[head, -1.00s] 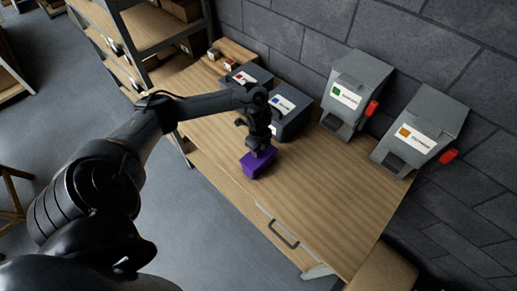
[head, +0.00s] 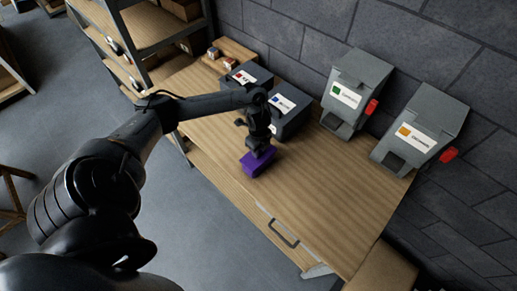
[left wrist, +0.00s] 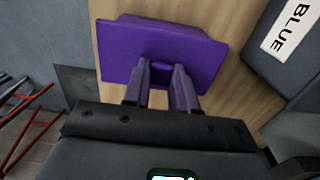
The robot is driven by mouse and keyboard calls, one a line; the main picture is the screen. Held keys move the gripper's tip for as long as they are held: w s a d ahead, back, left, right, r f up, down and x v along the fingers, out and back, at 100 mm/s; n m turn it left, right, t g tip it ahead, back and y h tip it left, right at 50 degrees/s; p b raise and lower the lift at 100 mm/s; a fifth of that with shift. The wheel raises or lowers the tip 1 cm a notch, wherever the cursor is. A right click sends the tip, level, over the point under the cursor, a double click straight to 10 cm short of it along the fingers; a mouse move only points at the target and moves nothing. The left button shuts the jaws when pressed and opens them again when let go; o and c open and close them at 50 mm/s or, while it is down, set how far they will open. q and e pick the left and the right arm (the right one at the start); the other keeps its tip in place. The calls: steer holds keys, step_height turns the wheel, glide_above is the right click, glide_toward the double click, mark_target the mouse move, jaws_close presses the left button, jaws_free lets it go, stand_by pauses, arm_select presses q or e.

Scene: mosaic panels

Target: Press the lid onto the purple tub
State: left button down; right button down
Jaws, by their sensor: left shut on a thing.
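The purple tub (head: 256,168) stands on the wooden workbench near its front edge, below my left gripper (head: 262,152). In the left wrist view the purple lid (left wrist: 123,55) is a flat plate with a small raised grip (left wrist: 161,66) at its near side. My left gripper's two fingers (left wrist: 160,78) are shut on that grip. The tub's body (left wrist: 168,24) shows beyond the lid, and the rest is hidden under it. The lid lies over the tub, but I cannot tell whether it is fully seated. My right gripper is not in view.
Two dark bins stand behind the tub: one with a blue label (head: 297,115) and one with a red label (head: 244,66). Two grey dispensers with red handles, green-labelled (head: 356,80) and orange-labelled (head: 429,115), stand against the wall. The workbench (head: 335,205) is clear to the right.

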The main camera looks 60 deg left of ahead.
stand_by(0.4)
arm_select(q)
steer(key=c, duration=0.8)
jaws_free()
steer(key=o, duration=0.5)
steer(key=shift+c, duration=0.2)
steer(key=shift+r+p, duration=0.8)
steer(key=shift+p, duration=0.1)
steer(key=shift+r+p, duration=2.65)
steer(key=shift+p, duration=0.1)
